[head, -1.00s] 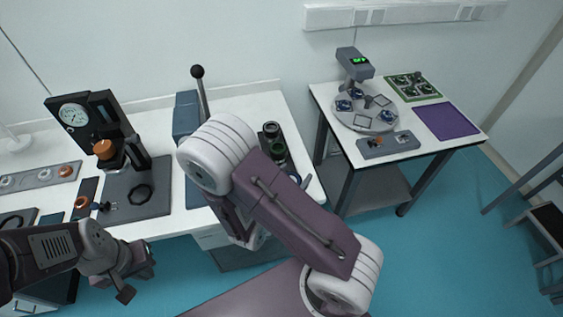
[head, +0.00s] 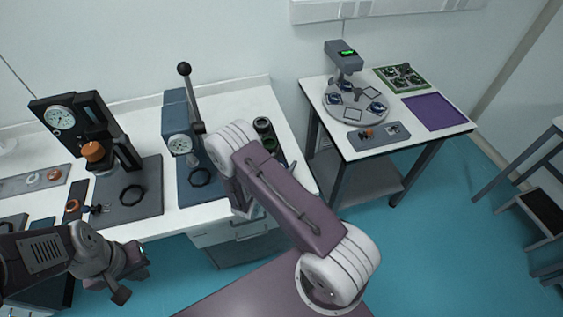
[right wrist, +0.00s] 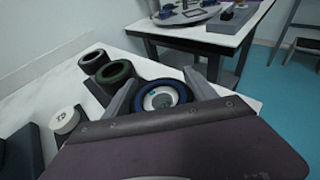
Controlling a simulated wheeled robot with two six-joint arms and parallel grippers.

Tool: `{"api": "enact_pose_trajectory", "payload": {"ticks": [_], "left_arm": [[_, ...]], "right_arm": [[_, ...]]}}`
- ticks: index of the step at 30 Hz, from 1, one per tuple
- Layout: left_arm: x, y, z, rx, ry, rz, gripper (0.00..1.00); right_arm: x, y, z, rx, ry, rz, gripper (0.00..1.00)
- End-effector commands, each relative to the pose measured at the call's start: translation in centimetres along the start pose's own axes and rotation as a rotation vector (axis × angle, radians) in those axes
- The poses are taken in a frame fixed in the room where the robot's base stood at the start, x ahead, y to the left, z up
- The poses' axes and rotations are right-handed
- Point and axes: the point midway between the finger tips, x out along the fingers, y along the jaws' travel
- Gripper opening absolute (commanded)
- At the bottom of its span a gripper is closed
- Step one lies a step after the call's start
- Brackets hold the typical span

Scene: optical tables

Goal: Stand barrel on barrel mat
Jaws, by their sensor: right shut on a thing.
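In the right wrist view, my right gripper (right wrist: 162,78) is shut on a barrel with a blue ring (right wrist: 180,89), its fingers on either side. The barrel appears upright, with a pale disc inside its top. Whether it touches anything below is hidden. In the head view, my right arm hides this gripper and barrel. A flat purple mat (head: 435,112) lies empty on the right-hand table; I cannot tell whether it is the barrel mat. My left gripper (head: 128,274) is empty in front of the left table; its jaw opening is unclear.
A black-ringed barrel (right wrist: 92,57) and a green-ringed barrel (right wrist: 116,72) stand beside the held one. A white cap (right wrist: 65,120) is left of them. Two presses stand on the left table. The right table (head: 375,147) holds a round turntable (head: 352,115) and a green tray (head: 401,78).

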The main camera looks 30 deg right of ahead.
Motion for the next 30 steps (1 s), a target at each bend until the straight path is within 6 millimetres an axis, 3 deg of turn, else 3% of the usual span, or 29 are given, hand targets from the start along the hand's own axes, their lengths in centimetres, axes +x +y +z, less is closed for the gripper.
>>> {"api": "enact_pose_trajectory", "payload": {"ticks": [10,11,12,23,30], "left_arm": [[0.4,0.0,0.0,0.000,0.000,0.000,0.00],[0.4,0.0,0.1,0.000,0.000,0.000,0.00],[0.3,0.0,0.0,0.000,0.000,0.000,0.00],[-0.2,0.0,0.0,0.000,0.000,0.000,0.00],[0.6,0.0,0.1,0.000,0.000,0.000,0.00]], "right_arm": [[0.1,0.0,-0.5,0.002,-0.002,0.000,0.18],[0.1,0.0,-0.5,0.001,-0.001,0.000,0.68],[0.1,0.0,-0.4,0.001,-0.001,0.000,0.74],[-0.1,0.0,0.1,0.001,-0.001,0.000,0.74],[-3.8,0.2,-0.2,-0.001,-0.001,0.007,0.74]]}}
